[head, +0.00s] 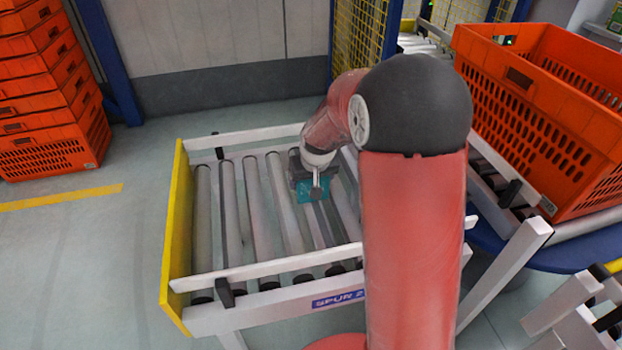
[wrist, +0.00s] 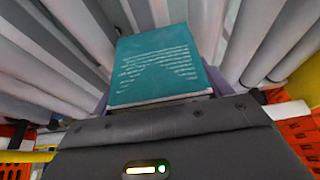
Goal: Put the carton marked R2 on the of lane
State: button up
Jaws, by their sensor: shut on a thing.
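A teal carton (wrist: 165,62) with white printed lines sits between my gripper's fingers in the wrist view. I cannot read an R2 mark on it. In the head view the teal carton (head: 303,193) shows partly under my gripper (head: 314,184), which is shut on it. The gripper points down over the roller lane (head: 198,283), which has white side rails and a sign reading SPUR 2. The carton is over the rollers in the right half of the lane. I cannot tell whether it touches them.
A yellow end plate (head: 176,235) closes the lane's left end. The rollers left of the carton are bare. An orange tote (head: 545,120) stands on a conveyor at the right. Orange totes (head: 50,95) are stacked at the far left. My arm hides the lane's right end.

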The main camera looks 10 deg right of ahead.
jog(key=shift+f, duration=0.15)
jog(key=o, duration=1.1)
